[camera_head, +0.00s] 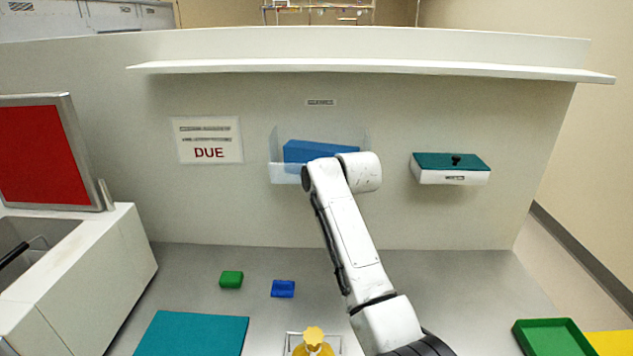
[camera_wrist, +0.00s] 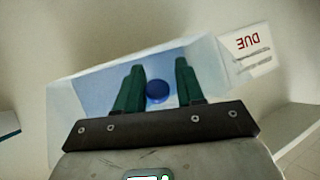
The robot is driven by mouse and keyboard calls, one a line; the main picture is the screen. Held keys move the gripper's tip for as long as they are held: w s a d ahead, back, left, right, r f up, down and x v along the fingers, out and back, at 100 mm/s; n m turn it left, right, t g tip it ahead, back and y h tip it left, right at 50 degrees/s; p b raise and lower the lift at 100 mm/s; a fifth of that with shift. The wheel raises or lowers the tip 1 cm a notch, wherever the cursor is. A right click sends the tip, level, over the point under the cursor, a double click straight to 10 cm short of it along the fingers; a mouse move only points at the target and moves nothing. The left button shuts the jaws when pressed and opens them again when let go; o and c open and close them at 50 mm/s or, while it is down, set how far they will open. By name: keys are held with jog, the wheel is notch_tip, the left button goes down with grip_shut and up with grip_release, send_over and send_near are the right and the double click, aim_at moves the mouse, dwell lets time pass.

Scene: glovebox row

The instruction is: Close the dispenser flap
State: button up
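A white wall dispenser (camera_head: 452,177) hangs at the right of the back panel. Its teal flap (camera_head: 435,160) with a small black knob (camera_head: 456,160) lies over its top; I cannot tell whether it is fully shut. My gripper (camera_wrist: 159,78) is hidden behind my arm in the head view. In the wrist view its two dark green fingers are apart, facing a clear wall bin (camera_wrist: 75,90). A round blue piece (camera_wrist: 157,91) shows between the fingers, with gaps at its sides. The gripper is left of the dispenser in the head view.
The clear bin holds a blue block (camera_head: 305,151). A DUE sign (camera_head: 207,140) is left of it. A long shelf (camera_head: 370,67) runs above. Green (camera_head: 231,279) and blue (camera_head: 283,289) blocks, a teal mat (camera_head: 192,335) and a green tray (camera_head: 550,340) lie below.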

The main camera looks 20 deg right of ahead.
jog(key=shift+w+d+r+t, duration=0.15)
jog(key=shift+d+r, duration=0.1)
jog(key=shift+r, duration=0.2)
jog(key=shift+w+d+r+t, duration=0.15)
jog(key=shift+d+r, duration=0.1)
jog(key=shift+r, duration=0.15)
jog(key=shift+s+a+f, duration=0.15)
jog(key=shift+s+f, duration=0.05)
jog(key=shift+f, duration=0.2)
jog(key=shift+s+r+p, duration=0.15)
jog(key=shift+r+p, duration=0.3)
jog(key=shift+p, duration=0.25)
jog(key=s+d+r+p, duration=0.2)
jog(key=s+r+p, duration=0.3)
jog(key=r, duration=0.3)
jog(key=shift+s+d, duration=0.15)
jog(key=shift+s, duration=0.6)
jog(key=shift+r, duration=0.1)
jog(key=shift+s, duration=0.1)
jog(key=b+v, duration=0.3)
jog(key=v, duration=0.7)
jog(key=shift+r, duration=0.4)
